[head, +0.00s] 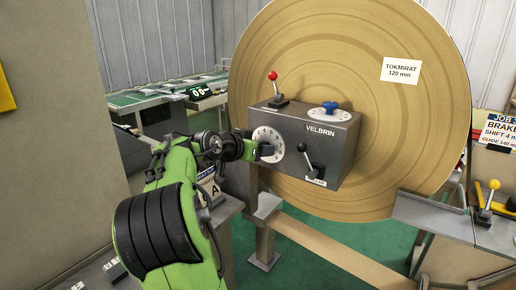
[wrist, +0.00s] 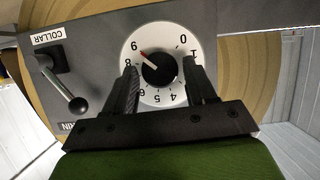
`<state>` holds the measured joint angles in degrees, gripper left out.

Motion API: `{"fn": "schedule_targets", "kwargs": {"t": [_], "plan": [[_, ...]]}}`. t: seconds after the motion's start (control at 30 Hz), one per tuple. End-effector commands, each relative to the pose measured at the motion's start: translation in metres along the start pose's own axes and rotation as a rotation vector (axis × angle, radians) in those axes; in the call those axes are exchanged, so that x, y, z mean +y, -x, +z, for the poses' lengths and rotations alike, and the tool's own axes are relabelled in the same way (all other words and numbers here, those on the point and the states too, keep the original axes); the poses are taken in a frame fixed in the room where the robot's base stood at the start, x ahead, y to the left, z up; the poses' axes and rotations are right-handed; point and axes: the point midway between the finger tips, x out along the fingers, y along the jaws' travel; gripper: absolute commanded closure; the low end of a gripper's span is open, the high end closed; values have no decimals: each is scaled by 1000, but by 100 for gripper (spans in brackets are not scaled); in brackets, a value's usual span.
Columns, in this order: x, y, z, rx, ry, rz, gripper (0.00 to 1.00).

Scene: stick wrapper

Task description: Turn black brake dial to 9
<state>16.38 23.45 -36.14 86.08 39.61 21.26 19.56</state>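The black brake dial (wrist: 160,70) is a round black knob with a red pointer on a white numbered plate (wrist: 182,54). The red pointer aims up and left, at or very near the 9, with 8 just below it. The plate also shows in the head view (head: 267,133) on the left face of the grey VELBRIN box (head: 318,132). My gripper (wrist: 162,84) is open, with one finger on each side of the knob. Small gaps seem to show between fingers and knob. In the head view my gripper (head: 266,150) hides most of the knob.
A black lever marked COLLAR (wrist: 62,85) sits beside the dial. A red-knobbed lever (head: 275,88) and a blue knob (head: 330,107) are on top of the box. A large brown roll (head: 420,130) stands behind it.

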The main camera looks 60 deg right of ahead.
Motion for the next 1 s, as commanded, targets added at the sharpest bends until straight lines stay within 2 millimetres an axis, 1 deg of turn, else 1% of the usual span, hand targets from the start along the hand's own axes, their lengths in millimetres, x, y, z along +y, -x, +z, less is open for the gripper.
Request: {"fn": "schedule_targets", "kwargs": {"t": [0.03, 0.07, 0.33, 0.43, 0.47, 0.57, 0.6, 0.8, 0.9, 1.0], "plan": [[0, 0, 0, 1, 0, 0, 36], [0, 0, 0, 1, 0, 0, 32], [0, 1, -1, 3, -1, -1, 32], [-1, 12, -2, 3, -1, -5, 32], [-2, 18, -2, 3, -1, -6, 32], [-2, 44, -3, 2, 0, -9, 32], [-2, 56, -3, 1, 1, -10, 32], [-2, 113, -3, 2, 2, -9, 32], [-1, 136, -3, 1, 2, -7, 32], [-1, 151, -2, 2, 1, -3, 32]]}}
